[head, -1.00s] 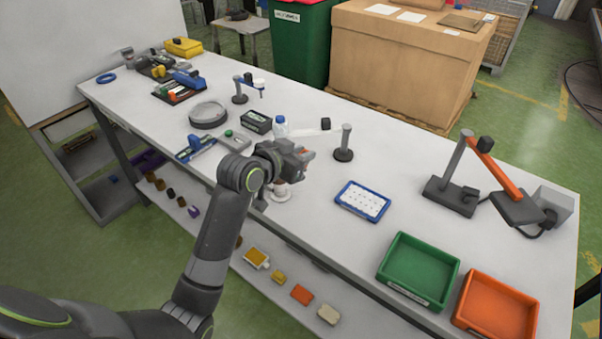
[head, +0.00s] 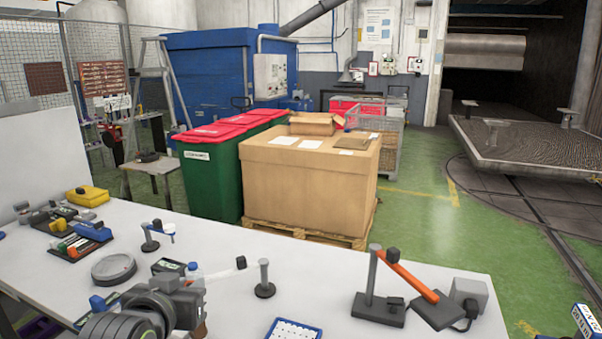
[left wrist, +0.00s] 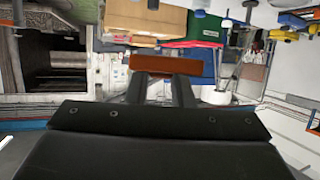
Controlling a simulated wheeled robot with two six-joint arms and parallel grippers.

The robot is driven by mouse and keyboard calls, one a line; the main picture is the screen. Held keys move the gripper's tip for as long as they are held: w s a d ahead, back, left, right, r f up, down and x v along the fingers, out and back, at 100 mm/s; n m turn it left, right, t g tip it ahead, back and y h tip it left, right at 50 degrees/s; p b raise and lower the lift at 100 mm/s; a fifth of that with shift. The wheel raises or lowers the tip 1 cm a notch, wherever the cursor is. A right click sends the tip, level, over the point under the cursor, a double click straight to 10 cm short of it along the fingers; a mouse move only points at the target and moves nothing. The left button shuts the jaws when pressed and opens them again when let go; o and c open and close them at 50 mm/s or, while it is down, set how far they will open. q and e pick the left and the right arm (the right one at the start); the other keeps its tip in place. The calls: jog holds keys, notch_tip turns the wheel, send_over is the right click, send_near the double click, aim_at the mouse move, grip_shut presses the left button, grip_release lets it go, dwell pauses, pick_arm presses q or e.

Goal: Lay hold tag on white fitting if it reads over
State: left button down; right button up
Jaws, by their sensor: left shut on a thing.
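My left gripper (head: 190,302) is at the lower left of the head view, above the front part of the bench. In the left wrist view its two fingers (left wrist: 163,82) are shut on a flat orange-red piece (left wrist: 157,64), which looks like the hold tag; no lettering on it can be read. The white fitting does not show now; it is hidden behind the gripper or below the picture edge. A dark box with a small display (head: 168,266) stands just behind the gripper, its reading too small to make out. My right gripper is not seen.
A short grey post (head: 264,280) stands right of the gripper, with a blue-rimmed tray (head: 293,330) in front. A lamp-like orange arm (head: 405,274) is farther right. A round grey disc (head: 114,268) lies left. A large carton (head: 305,185) stands behind the bench.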

pick_arm(q)
jog(key=shift+s+a+r, duration=0.2)
jog(key=shift+s, duration=0.3)
jog(key=shift+w, duration=0.1)
dwell(0.3)
